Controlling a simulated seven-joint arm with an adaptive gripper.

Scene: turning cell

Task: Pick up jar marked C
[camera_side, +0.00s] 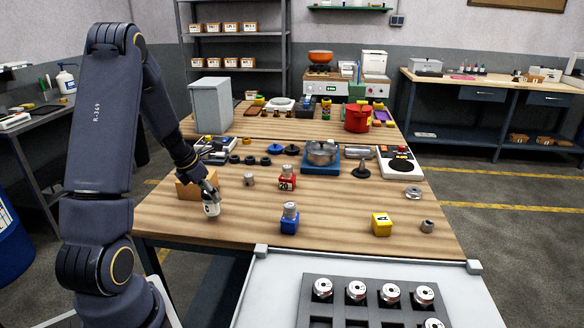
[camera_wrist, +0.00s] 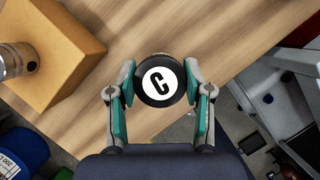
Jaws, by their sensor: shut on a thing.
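The jar marked C (camera_wrist: 160,81) is in the wrist view, with a round black lid bearing a black C on a white disc. My gripper (camera_wrist: 160,84) has its two teal-padded fingers on either side of the jar, shut on it. In the side view my gripper (camera_side: 207,187) reaches down at the left part of the wooden table, around the jar (camera_side: 211,207), which has a dark top and a pale label. I cannot tell whether the jar's base touches the table.
A tan block (camera_side: 188,192) stands just behind the jar. A blue block (camera_side: 289,226), a red block (camera_side: 286,183) and a yellow block (camera_side: 381,225) stand to the right. A white tray with a dark rack of metal parts (camera_side: 378,279) is in front. Bare wood lies between the jar and the blue block.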

